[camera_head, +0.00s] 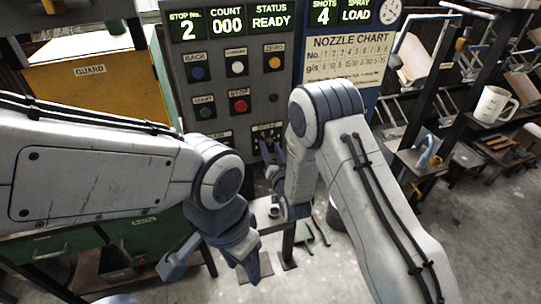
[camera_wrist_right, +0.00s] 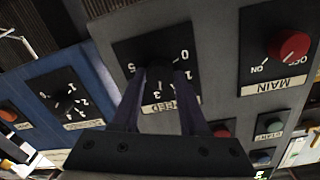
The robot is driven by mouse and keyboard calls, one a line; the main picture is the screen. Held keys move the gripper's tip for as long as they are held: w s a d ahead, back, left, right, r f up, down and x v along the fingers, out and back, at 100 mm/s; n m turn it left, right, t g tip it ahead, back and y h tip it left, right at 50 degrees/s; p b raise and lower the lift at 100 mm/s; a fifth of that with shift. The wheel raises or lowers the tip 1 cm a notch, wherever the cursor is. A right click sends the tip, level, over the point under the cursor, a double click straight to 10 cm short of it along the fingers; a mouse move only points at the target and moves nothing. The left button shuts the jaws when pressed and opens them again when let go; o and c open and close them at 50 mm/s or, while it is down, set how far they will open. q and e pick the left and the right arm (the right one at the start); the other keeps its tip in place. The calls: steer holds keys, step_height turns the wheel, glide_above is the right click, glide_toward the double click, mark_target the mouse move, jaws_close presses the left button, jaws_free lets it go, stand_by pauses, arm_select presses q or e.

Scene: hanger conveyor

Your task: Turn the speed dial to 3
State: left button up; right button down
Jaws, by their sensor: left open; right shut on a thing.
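The speed dial (camera_wrist_right: 160,66) is a black knob on a black square plate with white numbers. My right gripper (camera_wrist_right: 161,80) is shut on the dial, one finger on each side. In the head view my right gripper (camera_head: 270,150) covers most of the dial's plate, below the speed label (camera_head: 267,128). My left gripper (camera_head: 213,268) is open and empty, low in front of the panel, apart from it.
The grey panel (camera_head: 218,130) has several push buttons above the dial, with a red stop button (camera_head: 239,105). A red main knob (camera_wrist_right: 288,46) and a blue panel's selector (camera_wrist_right: 65,105) flank the dial. A rack with a white mug (camera_head: 490,104) stands at right.

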steer(key=shift+m+b, duration=1)
steer(key=shift+m, duration=0.2)
steer(key=shift+c, duration=2.2)
jaws_free()
steer(key=shift+s+d+b, duration=0.15)
steer(key=shift+s+b, duration=0.15)
steer(key=shift+s, duration=0.2)
steer(key=b+v, duration=0.3)
steer(key=v, duration=0.6)
steer(key=shift+s, duration=0.2)
